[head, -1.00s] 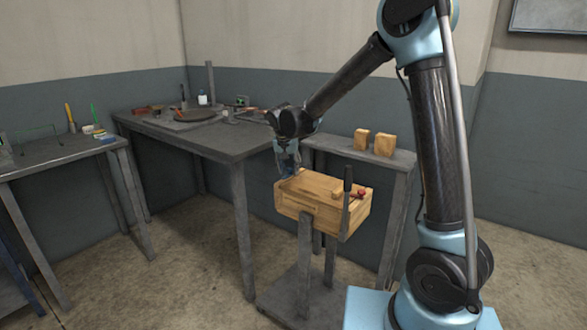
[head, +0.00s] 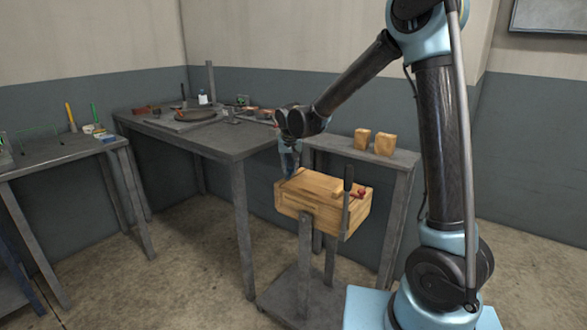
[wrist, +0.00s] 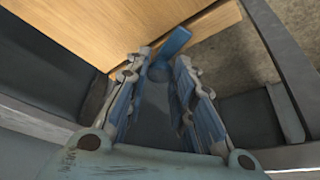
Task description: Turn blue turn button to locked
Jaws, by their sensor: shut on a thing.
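The blue turn button (wrist: 175,46) shows in the wrist view as a flat blue lever at the edge of the wooden box. My gripper (wrist: 161,65) has one finger on each side of its near end and is shut on it. In the head view my gripper (head: 288,172) points down at the left back corner of the wooden box (head: 300,205). The button is hidden there behind the fingers, and I cannot read its locked mark.
The box stands on a grey post stand, with a dark upright handle (head: 348,180) and a red knob (head: 361,193) at its right. Two wooden blocks (head: 384,144) stand on a shelf behind. A grey workbench (head: 215,143) is at the left.

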